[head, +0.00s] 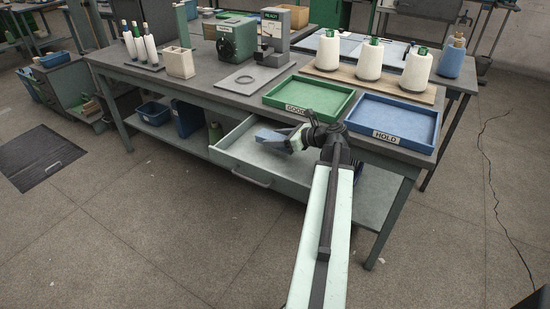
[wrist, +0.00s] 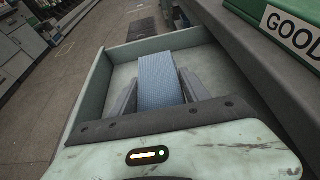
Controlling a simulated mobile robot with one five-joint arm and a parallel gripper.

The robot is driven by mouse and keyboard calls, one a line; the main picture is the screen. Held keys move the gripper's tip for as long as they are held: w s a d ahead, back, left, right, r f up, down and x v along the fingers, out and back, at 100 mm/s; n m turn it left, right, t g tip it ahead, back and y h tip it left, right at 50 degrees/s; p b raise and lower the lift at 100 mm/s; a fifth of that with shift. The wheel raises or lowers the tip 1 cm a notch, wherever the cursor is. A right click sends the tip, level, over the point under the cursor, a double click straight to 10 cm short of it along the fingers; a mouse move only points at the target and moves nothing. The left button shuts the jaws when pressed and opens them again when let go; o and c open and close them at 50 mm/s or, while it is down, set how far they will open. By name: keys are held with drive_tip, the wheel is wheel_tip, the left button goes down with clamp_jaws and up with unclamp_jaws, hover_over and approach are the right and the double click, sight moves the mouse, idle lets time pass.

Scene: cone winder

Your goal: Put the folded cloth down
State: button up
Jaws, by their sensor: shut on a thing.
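The folded cloth (wrist: 160,82) is light blue with a fine ribbed texture. In the wrist view it lies between the two fingers of my gripper (wrist: 158,92), which is shut on it. In the head view the cloth (head: 270,135) shows as a small blue piece at the tip of my gripper (head: 285,140). My gripper is over the open drawer (head: 232,151) of the grey table. I cannot tell whether the cloth touches the drawer floor. The drawer looks otherwise empty where it shows; my arm hides part of its right side.
A green GOOD tray (head: 340,106) and a blue HOLD tray (head: 398,143) stand on the table just above the drawer, both empty. White yarn cones (head: 369,60) stand behind them on a board. A green machine (head: 237,38) and a READY gauge (head: 273,36) are further back.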

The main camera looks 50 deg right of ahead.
sight(275, 153)
wheel_tip(275, 153, down, 5)
drive_tip(key=b, duration=0.3)
drive_tip(key=shift+r+b, duration=0.2)
drive_tip(key=shift+b, duration=0.15)
drive_tip(key=shift+r, duration=0.2)
drive_tip(key=shift+f, duration=0.15)
drive_tip(key=o, duration=1.4)
drive_tip(key=shift+c, duration=0.2)
drive_tip(key=shift+s+r+p, duration=0.1)
drive_tip(key=shift+r+p, duration=0.2)
drive_tip(key=shift+p, duration=0.1)
drive_tip(key=p+v, duration=0.4)
drive_tip(key=v, duration=0.6)
drive_tip(key=shift+s+r, duration=0.2)
drive_tip(key=shift+s, duration=0.1)
drive_tip(key=shift+s+d, duration=0.2)
drive_tip(key=shift+s, duration=0.35)
